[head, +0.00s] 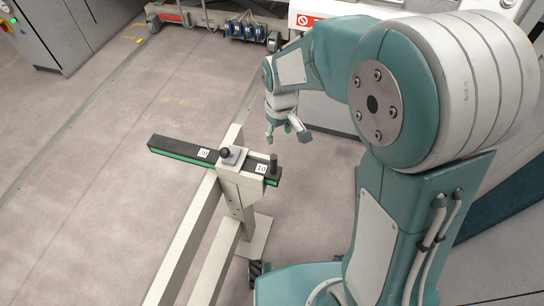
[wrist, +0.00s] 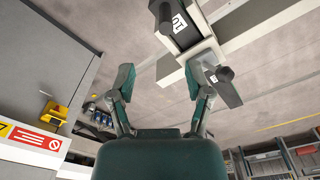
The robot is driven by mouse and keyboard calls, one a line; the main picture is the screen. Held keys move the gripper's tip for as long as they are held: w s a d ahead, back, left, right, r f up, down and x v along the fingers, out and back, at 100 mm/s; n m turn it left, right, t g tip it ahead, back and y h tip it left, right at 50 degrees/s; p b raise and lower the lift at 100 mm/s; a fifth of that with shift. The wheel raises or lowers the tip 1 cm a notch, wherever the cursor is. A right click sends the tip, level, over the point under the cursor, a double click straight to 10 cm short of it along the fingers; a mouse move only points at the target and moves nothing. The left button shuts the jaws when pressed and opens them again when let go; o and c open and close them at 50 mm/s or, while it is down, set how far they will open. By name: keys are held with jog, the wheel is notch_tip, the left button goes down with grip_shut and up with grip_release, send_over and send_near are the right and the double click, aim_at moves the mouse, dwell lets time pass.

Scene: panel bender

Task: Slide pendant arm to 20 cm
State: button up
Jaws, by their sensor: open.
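The pendant arm (head: 180,150) is a dark bar with a green stripe, lying across the top of a beige stand (head: 240,185). It has white labels and a dark upright post (head: 273,163) near its right end. A dark ball knob (head: 226,153) sits on a grey plate by the stand head. My gripper (head: 287,136) is open and empty, above and apart from the bar's right end, fingers pointing down. In the wrist view, my gripper (wrist: 160,72) shows open fingers. The labelled bar end (wrist: 180,25) lies beyond them at the top; a dark knobbed part (wrist: 222,82) is partly behind the right finger.
Beige rails (head: 185,245) run from the stand to the lower left. A grey cabinet (head: 45,35) stands at the upper left. The machine's base with blue connectors (head: 243,30) is at the back. The floor left of the stand is mostly clear.

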aim_at(273, 160)
jog(key=f, duration=0.2)
jog(key=a+f, duration=0.1)
jog(key=shift+w+f+n, duration=0.1)
jog(key=shift+w+n, duration=0.2)
jog(key=shift+w, duration=0.05)
notch_tip(273, 160, down, 10)
jog(key=shift+a+f, duration=0.1)
jog(key=shift+f, duration=0.15)
grip_shut()
